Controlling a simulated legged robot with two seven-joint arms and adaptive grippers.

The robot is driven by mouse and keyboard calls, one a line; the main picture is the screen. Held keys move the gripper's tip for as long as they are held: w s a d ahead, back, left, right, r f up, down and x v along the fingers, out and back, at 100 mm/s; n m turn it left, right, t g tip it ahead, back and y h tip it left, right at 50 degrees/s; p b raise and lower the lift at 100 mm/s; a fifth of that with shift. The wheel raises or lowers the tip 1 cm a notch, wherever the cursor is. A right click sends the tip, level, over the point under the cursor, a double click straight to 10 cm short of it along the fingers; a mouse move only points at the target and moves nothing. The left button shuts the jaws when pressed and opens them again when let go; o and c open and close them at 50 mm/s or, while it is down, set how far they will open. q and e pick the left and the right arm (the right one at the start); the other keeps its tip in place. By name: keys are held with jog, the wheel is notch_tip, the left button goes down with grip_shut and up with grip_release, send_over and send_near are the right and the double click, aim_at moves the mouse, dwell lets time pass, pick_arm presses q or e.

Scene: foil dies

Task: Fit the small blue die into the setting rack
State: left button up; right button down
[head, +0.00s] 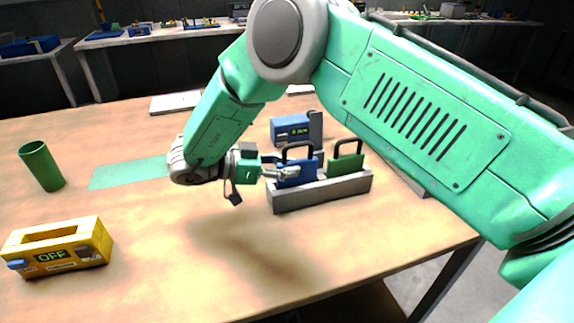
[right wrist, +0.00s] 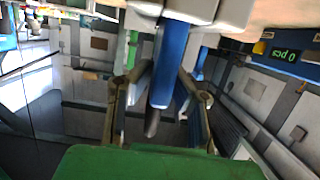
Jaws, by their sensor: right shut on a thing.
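The small blue die (head: 297,172) is a flat blue plate with a black loop handle, upright at the left part of the grey setting rack (head: 322,193). A green die (head: 345,164) with a black handle stands in the rack's right part. My right gripper (head: 283,173) is shut on the blue die from the left. In the right wrist view the blue die (right wrist: 173,62) lies between the fingers (right wrist: 158,100), its far end at the pale rack (right wrist: 190,10). I cannot tell how deep it sits in its slot. My left gripper is not in view.
A blue device (head: 290,131) with a small display stands behind the rack. A yellow box (head: 60,248) reading OFF, a green cup (head: 42,167) and a flat green mat (head: 128,173) are at the left. The table front (head: 240,265) is clear.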

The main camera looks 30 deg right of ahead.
jog(key=shift+f+b, duration=0.3)
jog(key=shift+f, duration=0.3)
jog(key=c, duration=1.4)
grip_release()
jog(key=v, duration=1.2)
jog(key=shift+a, duration=0.1)
